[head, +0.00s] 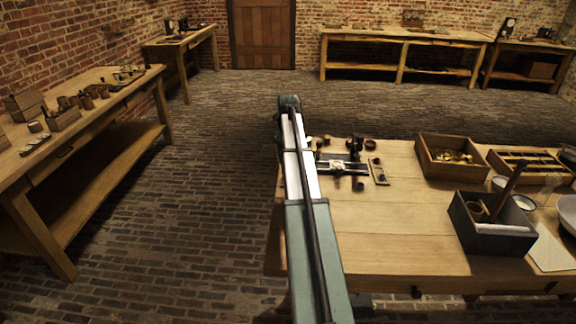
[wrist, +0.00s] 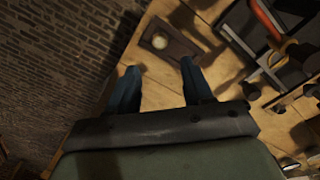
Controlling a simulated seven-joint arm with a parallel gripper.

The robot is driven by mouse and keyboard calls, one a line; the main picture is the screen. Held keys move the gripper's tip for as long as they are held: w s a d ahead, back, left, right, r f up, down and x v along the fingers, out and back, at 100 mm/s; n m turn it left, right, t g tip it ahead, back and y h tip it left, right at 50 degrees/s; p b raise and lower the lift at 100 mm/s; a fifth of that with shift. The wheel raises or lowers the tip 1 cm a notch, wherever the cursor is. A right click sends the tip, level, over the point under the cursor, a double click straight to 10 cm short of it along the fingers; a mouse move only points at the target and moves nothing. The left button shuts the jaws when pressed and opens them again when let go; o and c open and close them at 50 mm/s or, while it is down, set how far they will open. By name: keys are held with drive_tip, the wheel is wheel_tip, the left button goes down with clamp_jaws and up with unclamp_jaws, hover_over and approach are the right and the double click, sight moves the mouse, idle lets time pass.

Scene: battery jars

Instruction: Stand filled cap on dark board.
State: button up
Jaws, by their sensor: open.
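In the wrist view, a small dark brown board (wrist: 184,50) lies on the wooden table near its edge. A small round thing with a pale face, which looks like the filled cap (wrist: 159,42), is on the board toward its left end. I cannot tell how it rests there. My gripper (wrist: 159,68) is open, its two blue fingers apart with nothing between them. In the picture, the board and cap lie just beyond the fingertips. The head view does not clearly show the gripper, this board or the cap; my arm covers that area.
A black-and-white device (head: 343,166) and a small plate (head: 379,172) stand near the arm. An orange-handled tool (wrist: 266,22) lies beside the board. A wooden box (head: 428,158) and a dark grey box (head: 490,242) stand farther right. The table's front middle (head: 390,235) is clear.

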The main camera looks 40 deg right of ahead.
drive_tip(key=shift+r, duration=1.25)
